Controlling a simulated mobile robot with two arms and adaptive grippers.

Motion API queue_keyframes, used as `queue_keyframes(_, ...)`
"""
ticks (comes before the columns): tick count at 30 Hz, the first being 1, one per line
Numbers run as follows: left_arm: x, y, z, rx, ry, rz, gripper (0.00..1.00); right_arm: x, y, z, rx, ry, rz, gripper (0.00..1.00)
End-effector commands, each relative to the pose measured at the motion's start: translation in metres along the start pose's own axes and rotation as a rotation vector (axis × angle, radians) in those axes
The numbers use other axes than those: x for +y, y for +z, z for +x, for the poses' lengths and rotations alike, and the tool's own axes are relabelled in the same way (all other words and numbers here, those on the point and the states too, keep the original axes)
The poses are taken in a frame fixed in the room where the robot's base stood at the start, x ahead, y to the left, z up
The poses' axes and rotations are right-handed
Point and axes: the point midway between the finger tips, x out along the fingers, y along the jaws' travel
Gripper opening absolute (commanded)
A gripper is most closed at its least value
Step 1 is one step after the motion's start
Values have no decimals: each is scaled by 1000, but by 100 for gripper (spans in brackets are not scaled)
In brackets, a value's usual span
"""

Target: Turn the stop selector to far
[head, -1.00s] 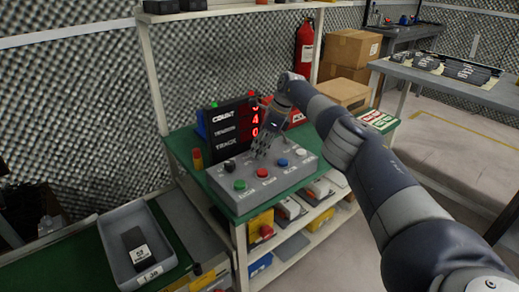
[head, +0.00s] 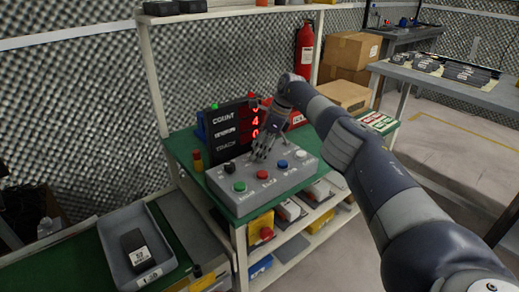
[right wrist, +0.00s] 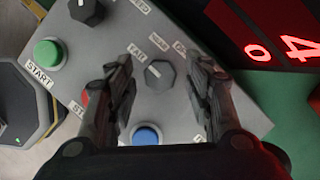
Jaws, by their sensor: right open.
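The grey control panel (head: 280,183) lies on the green bench top. In the right wrist view, a dark faceted selector knob (right wrist: 160,75) stands on the panel (right wrist: 125,35), with small labels around its upper side; the left label seems to read FAR. The knob's pale mark appears to point to the upper left. My right gripper (head: 260,154) is over the back of the panel in the head view. In the right wrist view my right gripper (right wrist: 163,85) is open, with one finger on each side of the knob and gaps between. My left gripper is out of view.
A green START button (right wrist: 47,52), a blue button (right wrist: 147,135), a partly hidden red button (right wrist: 85,97) and another dark knob (right wrist: 87,8) surround the selector. A display with red digits (head: 236,127) stands behind the panel. A grey bin (head: 112,247) is at the left.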

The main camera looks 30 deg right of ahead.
Motion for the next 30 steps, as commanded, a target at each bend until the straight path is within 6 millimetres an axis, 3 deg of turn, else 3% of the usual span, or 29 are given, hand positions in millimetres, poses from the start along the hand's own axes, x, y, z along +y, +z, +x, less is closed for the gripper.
queue_keyframes(16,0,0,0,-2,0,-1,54,-1,0,-100,-2,-3,1,47)
queue_keyframes(21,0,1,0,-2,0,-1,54,0,0,-115,-1,-1,0,47)
queue_keyframes(30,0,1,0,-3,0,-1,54,0,0,-118,0,0,0,47)
